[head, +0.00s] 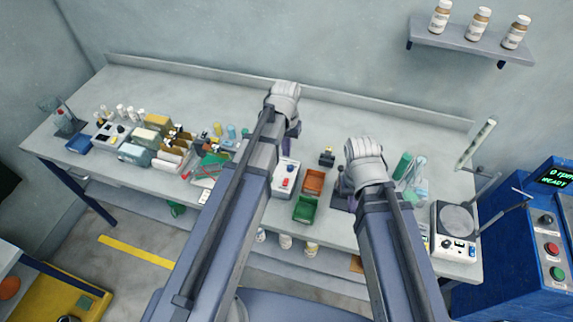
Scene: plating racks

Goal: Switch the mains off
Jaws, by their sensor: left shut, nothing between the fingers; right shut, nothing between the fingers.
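A pale box (285,180) with a red and a blue control stands on the bench between my two arms. A blue cabinet (540,240) at the right edge has a lit display, a red button (551,249) and a green button (557,273). I cannot tell which control is the mains switch. My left gripper (293,135) is mostly hidden behind its own arm, above the bench behind the pale box. My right gripper (352,202) is also mostly hidden by its arm, near the orange and green trays. Both are shut and empty.
An orange tray (314,181) and a green tray (305,209) sit between my arms. Boxes and bottles crowd the bench's left half. A round-plated device (456,222) stands at its right end. A wall shelf (470,43) holds 3 bottles. The bench's back strip is mostly clear.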

